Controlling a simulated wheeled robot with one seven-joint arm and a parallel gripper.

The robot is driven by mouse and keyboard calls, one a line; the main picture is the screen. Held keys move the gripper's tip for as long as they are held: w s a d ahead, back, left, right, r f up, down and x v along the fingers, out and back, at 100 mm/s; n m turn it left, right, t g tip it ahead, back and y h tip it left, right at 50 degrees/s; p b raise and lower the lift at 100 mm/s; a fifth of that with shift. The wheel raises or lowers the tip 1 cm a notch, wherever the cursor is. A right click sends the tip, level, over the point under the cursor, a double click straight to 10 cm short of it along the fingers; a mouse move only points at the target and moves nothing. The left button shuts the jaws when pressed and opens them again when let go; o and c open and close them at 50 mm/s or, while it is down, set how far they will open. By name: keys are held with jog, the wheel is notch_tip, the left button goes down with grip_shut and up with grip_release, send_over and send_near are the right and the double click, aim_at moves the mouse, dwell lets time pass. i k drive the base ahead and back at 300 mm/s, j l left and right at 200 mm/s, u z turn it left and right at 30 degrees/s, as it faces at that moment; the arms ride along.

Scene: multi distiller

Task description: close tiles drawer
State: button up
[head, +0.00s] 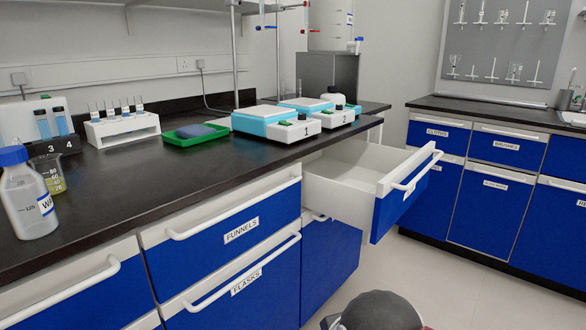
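The open drawer (401,197) sticks out from under the black counter, right of the funnels drawer. It has a blue front, a white top edge and a white bar handle (413,178). Its label is seen at a steep angle and I cannot read it. The drawer is pulled well out, and the part of its white inside that shows looks empty. A dark grey rounded part of my arm (376,312) shows at the bottom edge, below and in front of the drawer. My gripper is not in view.
The funnels drawer (222,228) and flasks drawer (240,285) to the left are shut, with protruding bar handles. Two numbered hotplates (270,124) stand on the counter above. Blue cabinets (488,185) line the right wall. Pale floor (460,285) is clear on the right.

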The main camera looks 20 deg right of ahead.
aim_at(399, 177)
jog(key=i+z, duration=0.15)
jog(key=z, duration=0.2)
jog(key=i+z, duration=0.1)
jog(key=z, duration=0.3)
